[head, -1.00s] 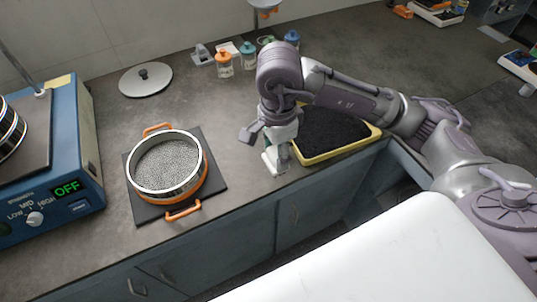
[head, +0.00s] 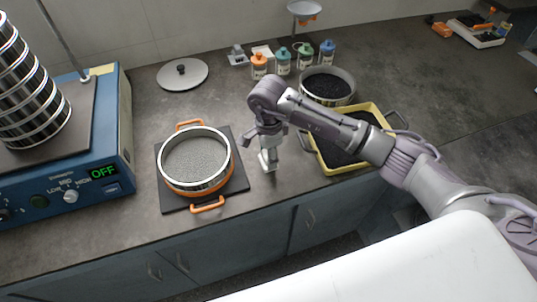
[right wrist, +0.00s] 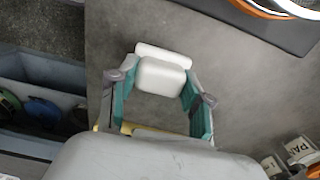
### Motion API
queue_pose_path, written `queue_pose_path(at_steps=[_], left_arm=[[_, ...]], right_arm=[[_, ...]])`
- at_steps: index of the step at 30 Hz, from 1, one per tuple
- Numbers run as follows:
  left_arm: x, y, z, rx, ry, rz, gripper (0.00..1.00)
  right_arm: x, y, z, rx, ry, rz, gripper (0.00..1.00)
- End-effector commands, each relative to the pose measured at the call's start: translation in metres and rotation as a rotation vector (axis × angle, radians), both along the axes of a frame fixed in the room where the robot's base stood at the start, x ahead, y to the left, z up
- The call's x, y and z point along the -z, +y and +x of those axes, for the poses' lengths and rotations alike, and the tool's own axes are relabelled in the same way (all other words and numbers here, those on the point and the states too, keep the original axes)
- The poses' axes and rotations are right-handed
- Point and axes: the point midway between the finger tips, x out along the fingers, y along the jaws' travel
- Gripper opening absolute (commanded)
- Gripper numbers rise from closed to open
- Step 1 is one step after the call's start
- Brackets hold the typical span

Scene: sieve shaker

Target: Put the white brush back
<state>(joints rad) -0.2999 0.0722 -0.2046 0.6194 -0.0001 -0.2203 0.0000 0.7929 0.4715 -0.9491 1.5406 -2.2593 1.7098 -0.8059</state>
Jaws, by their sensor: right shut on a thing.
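The white brush (head: 267,161) hangs from my right gripper (head: 268,148), over the counter between the orange-handled sieve and the yellow-rimmed tray. In the right wrist view the white brush (right wrist: 162,73) sits between the green-padded fingers of my right gripper (right wrist: 160,95), which is shut on it. Whether its lower end touches the counter I cannot tell. My left gripper is not in view.
A sieve of grey grains (head: 196,160) sits on a dark mat to the left. A yellow-rimmed tray (head: 318,153) and a pan of black grains (head: 328,86) are to the right. A blue shaker (head: 121,130) stands far left, showing OFF.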

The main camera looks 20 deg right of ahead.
Motion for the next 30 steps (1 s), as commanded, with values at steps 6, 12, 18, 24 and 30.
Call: queue_pose_path(at_steps=[6,12,18,24,30], left_arm=[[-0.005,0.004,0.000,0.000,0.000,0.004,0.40],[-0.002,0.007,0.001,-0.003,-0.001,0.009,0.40],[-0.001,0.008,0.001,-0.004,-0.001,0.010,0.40],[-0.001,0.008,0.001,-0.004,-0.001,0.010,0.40],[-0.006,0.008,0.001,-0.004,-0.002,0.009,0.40]], right_arm=[[0.014,0.000,0.000,-0.001,-0.002,0.000,0.17],[0.017,0.000,0.000,0.000,-0.002,0.000,0.17],[0.017,0.000,0.000,0.000,-0.001,0.000,0.69],[0.017,0.000,0.000,0.000,-0.001,0.000,0.74],[0.013,0.000,0.000,0.000,-0.001,0.001,0.74]])
